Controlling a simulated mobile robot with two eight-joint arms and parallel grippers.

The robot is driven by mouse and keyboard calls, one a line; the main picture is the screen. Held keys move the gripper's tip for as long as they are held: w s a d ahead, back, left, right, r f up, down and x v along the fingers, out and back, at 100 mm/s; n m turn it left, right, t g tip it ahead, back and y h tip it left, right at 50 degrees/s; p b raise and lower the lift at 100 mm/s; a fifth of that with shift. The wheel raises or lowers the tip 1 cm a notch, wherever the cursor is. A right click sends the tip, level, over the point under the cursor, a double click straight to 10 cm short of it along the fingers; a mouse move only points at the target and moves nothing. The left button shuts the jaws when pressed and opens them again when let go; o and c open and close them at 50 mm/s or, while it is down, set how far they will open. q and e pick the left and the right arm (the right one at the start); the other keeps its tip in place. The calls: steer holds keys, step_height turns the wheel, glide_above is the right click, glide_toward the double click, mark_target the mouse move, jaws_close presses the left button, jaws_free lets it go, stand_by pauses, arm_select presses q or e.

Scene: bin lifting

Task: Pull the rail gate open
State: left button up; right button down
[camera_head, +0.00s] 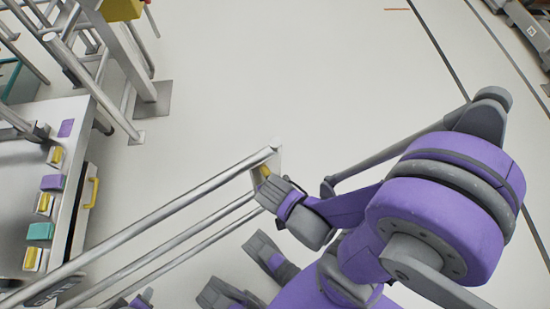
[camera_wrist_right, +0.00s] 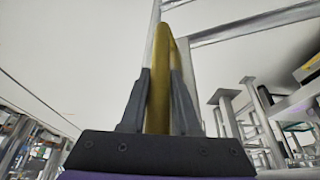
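The rail gate (camera_head: 180,205) is a set of long, parallel silver rails running from the lower left to an end post near the middle of the head view. A yellow handle (camera_head: 264,172) is at that end, partly hidden by my right gripper (camera_head: 262,184). In the right wrist view the yellow handle (camera_wrist_right: 158,100) stands between the two dark fingers of my right gripper (camera_wrist_right: 160,78). Both fingers lie against its sides, so the gripper looks shut on it. I cannot make out my left gripper; only small purple and grey parts of mine show at the bottom edge.
A grey workbench (camera_head: 88,150) with yellow, teal and purple blocks stands at the left. A metal frame with a post (camera_head: 128,55) stands at the upper left. The pale floor (camera_head: 290,70) beyond the gate is clear. Dark lines cross the floor at the right.

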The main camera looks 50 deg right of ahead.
arm_select(q)
steer(key=shift+s, duration=0.35)
arm_select(e)
steer(key=shift+s+a, duration=0.3)
steer(key=shift+s, duration=0.35)
steer(key=c, duration=0.7)
jaws_free()
steer(key=shift+o, duration=0.2)
arm_select(q)
step_height(320, 180, up, 9)
steer(key=p, duration=0.7)
steer(key=shift+s+f, duration=0.15)
steer(key=shift+s, duration=0.1)
arm_select(e)
steer(key=v, duration=1)
steer(key=shift+r, duration=0.4)
steer(key=shift+a, duration=0.1)
